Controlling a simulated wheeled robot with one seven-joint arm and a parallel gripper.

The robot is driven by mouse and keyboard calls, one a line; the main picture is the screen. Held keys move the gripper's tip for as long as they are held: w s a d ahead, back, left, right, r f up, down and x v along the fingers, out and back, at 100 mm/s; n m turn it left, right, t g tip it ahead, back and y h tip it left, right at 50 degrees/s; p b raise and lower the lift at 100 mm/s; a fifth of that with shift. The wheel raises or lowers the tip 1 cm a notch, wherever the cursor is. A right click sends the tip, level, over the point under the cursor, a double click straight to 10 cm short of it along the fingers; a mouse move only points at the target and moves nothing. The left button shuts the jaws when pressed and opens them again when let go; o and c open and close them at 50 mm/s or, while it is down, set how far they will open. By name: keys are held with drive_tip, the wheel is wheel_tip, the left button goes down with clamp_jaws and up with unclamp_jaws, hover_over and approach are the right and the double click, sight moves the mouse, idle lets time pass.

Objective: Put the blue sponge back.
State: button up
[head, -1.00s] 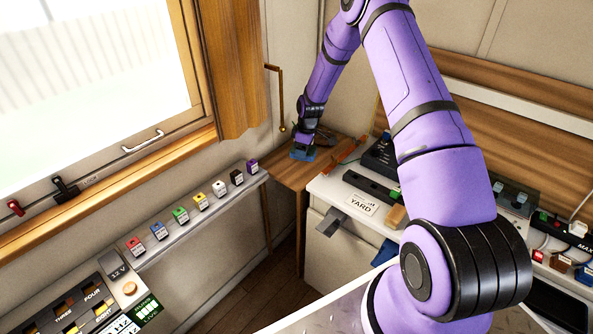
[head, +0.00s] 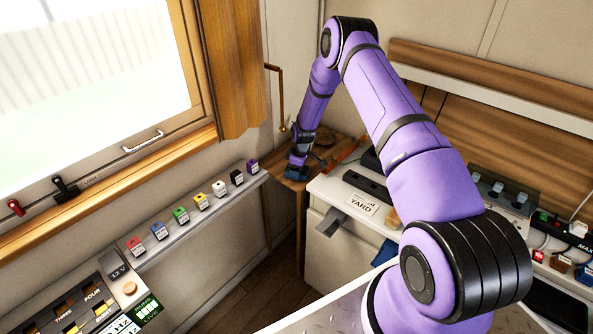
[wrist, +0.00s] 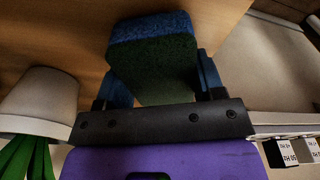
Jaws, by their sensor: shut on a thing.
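The blue sponge (wrist: 152,27) has a dark green scouring side and fills the middle of the wrist view. My gripper (wrist: 154,82) is shut on it, with one finger on each side. In the head view my gripper (head: 297,168) is small, at the front left part of the wooden corner table (head: 288,183). The sponge there is a small dark blue patch at the fingertips. I cannot tell whether the sponge touches the wood.
A pale pot (wrist: 40,100) with green leaves stands left in the wrist view. A ledge (head: 205,210) with several coloured labelled blocks runs under the window. A white cabinet (head: 325,240) with a YARD label (head: 362,203) stands right of the corner table.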

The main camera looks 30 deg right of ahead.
drive_tip(key=shift+w+a+f, duration=0.1)
drive_tip(key=shift+w+f, duration=0.1)
drive_tip(key=o, duration=1)
drive_tip(key=shift+f, duration=0.1)
drive_tip(key=shift+c, duration=0.2)
wheel_tip(320, 180, up, 12)
drive_tip(key=s+d, duration=0.1)
drive_tip(key=shift+s, duration=0.1)
